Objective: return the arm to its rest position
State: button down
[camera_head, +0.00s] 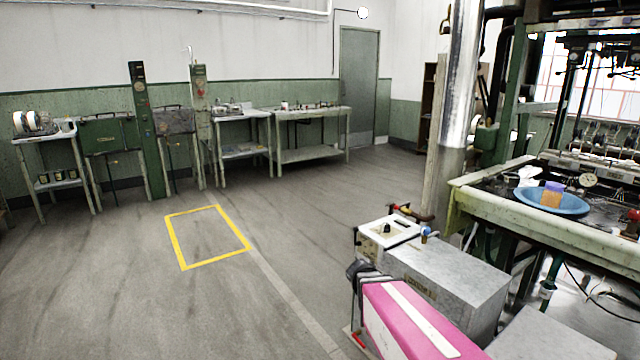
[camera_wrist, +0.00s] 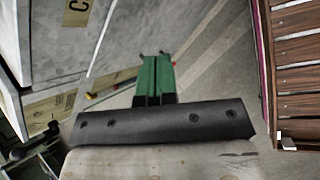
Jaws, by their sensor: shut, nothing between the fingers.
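My gripper (camera_wrist: 157,70) shows in the wrist view as two green fingers side by side, tips together, beyond a dark bolted bar. It is shut and nothing shows between the fingers. The fingers point out over the grey floor. In the head view I cannot make out my gripper or arm with certainty.
A grey metal box (camera_head: 450,275) stands at the lower right, beside a pink shape with a white stripe (camera_head: 405,322). A workbench (camera_head: 560,228) carries a blue basin (camera_head: 552,203). A yellow floor outline (camera_head: 183,252) lies on open floor. Wooden slats (camera_wrist: 300,60) are right in the wrist view.

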jog(key=s+a+m+g+y, duration=0.2)
jog(key=s+a+m+y, duration=0.2)
jog(key=m, duration=1.1)
jog(key=s+y, duration=0.3)
jog(key=s, duration=0.1)
jog(key=shift+s+f+g+y, duration=0.15)
jog(key=shift+f+g+y, duration=0.05)
jog(key=shift+g+y, duration=0.2)
jog(key=shift+a, duration=0.15)
